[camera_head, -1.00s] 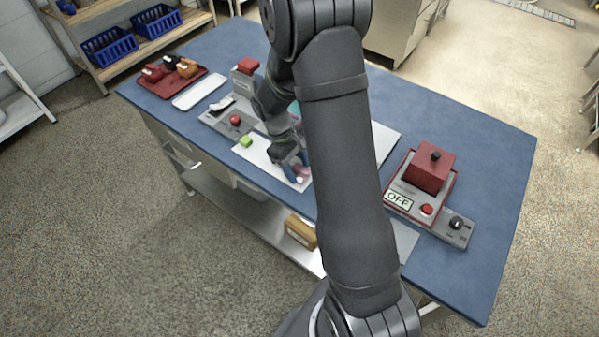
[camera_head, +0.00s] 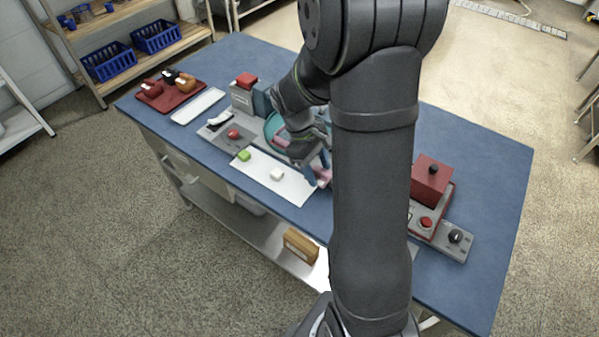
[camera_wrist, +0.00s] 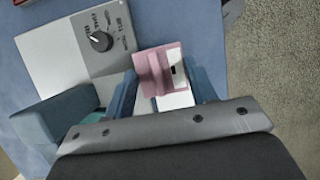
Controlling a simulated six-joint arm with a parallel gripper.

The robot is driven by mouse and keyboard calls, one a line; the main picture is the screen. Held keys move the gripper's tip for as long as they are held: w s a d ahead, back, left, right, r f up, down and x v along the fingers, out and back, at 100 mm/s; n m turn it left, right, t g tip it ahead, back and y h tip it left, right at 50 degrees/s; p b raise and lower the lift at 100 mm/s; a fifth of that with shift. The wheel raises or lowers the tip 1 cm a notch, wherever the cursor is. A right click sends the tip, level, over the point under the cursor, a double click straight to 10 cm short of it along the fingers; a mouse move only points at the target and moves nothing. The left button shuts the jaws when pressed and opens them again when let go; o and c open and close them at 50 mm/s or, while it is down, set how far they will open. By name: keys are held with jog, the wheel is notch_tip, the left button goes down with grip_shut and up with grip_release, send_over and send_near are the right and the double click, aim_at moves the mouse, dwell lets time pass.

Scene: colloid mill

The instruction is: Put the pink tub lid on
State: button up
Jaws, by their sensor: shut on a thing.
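My gripper (camera_head: 318,170) is shut on a pink piece, seemingly the tub lid (camera_head: 324,176). In the wrist view the pink lid (camera_wrist: 154,68) sits between the two blue fingers, with a raised pink ridge and a white label with a dark mark. It is held at the right end of the white mat; whether it touches the mat is unclear. Another pink thing (camera_head: 280,143), possibly the tub, shows partly behind my wrist, beside a teal round part (camera_head: 270,127). My arm hides much of this area.
A grey machine (camera_head: 242,98) with a red top stands behind. A red box device (camera_head: 431,180) is to the right. A red tray (camera_head: 170,96) is at far left.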

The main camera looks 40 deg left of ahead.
jog(key=w+d+r, duration=0.1)
jog(key=d+r, duration=0.2)
jog(key=d, duration=0.1)
jog(key=w+a+n+t+y, duration=0.2)
jog(key=w+a+n, duration=0.2)
jog(key=a+n, duration=0.6)
jog(key=w+a+n+t+y, duration=0.2)
jog(key=w+a+n, duration=0.2)
jog(key=a+n, duration=0.5)
jog(key=shift+m, duration=0.9)
jog(key=shift+a+f, duration=0.4)
jog(key=shift+f, duration=0.25)
jog(key=shift+a+f, duration=0.35)
jog(key=shift+f, duration=0.35)
jog(key=shift+a+f, duration=0.4)
jog(key=shift+f, duration=0.25)
jog(key=shift+f, duration=0.15)
jog(key=o, duration=1.5)
jog(key=shift+r, duration=3.5)
